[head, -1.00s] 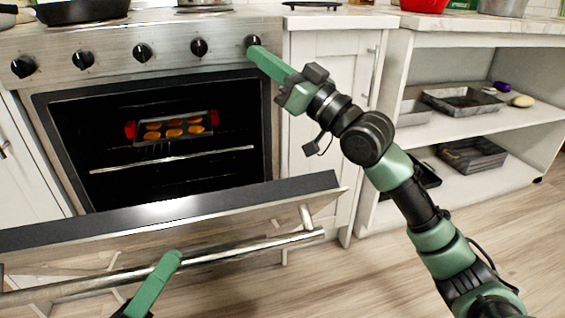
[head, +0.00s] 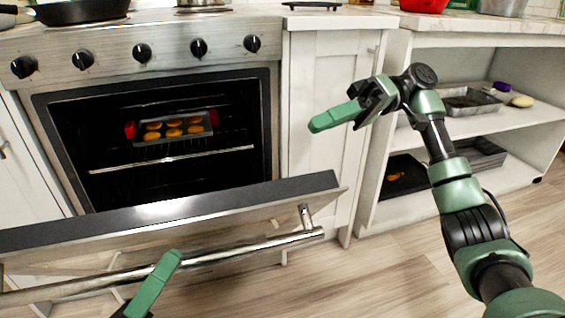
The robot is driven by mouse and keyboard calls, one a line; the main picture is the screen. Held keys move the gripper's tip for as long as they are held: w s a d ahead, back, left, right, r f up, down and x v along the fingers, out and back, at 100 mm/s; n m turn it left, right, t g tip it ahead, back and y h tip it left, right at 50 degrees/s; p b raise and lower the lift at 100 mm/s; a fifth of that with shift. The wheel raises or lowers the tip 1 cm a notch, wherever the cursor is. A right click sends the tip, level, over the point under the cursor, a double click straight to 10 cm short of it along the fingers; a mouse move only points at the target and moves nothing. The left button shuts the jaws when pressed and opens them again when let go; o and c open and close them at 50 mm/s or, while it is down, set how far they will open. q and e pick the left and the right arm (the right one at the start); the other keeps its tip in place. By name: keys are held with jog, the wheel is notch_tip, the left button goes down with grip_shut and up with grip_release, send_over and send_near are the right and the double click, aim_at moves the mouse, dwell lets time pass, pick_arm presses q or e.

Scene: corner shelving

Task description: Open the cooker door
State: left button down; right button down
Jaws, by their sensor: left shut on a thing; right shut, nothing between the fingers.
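The cooker (head: 180,55) stands at the left in the head view. Its door (head: 190,212) is swung down and out, tilted, with the dark oven inside showing. The long metal door handle (head: 235,250) runs along the door's outer side. My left gripper (head: 163,268) is shut on the handle at the bottom of the view; its lower part is cut off by the frame. My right gripper (head: 322,122) is shut and empty, held in the air in front of the white cabinet, to the right of the oven opening and apart from the cooker.
A muffin tray (head: 174,128) with several orange-brown items sits on the rack (head: 172,159) inside the oven. Several black knobs line the panel, the rightmost (head: 252,43) nearest my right arm. A black pan (head: 82,10) is on the hob. Open shelves (head: 520,118) hold trays at the right.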

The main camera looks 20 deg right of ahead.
pick_arm(q)
jog(key=shift+r, duration=0.1)
pick_arm(e)
jog(key=s+a+f, duration=0.1)
jog(key=a, duration=0.2)
jog(key=s+a+f, duration=0.1)
jog(key=a, duration=0.2)
jog(key=s+a+f, duration=0.1)
jog(key=s+a, duration=0.1)
jog(key=a, duration=0.1)
jog(key=shift+a, duration=0.15)
jog(key=shift+s+f, duration=0.35)
jog(key=shift+s, duration=0.2)
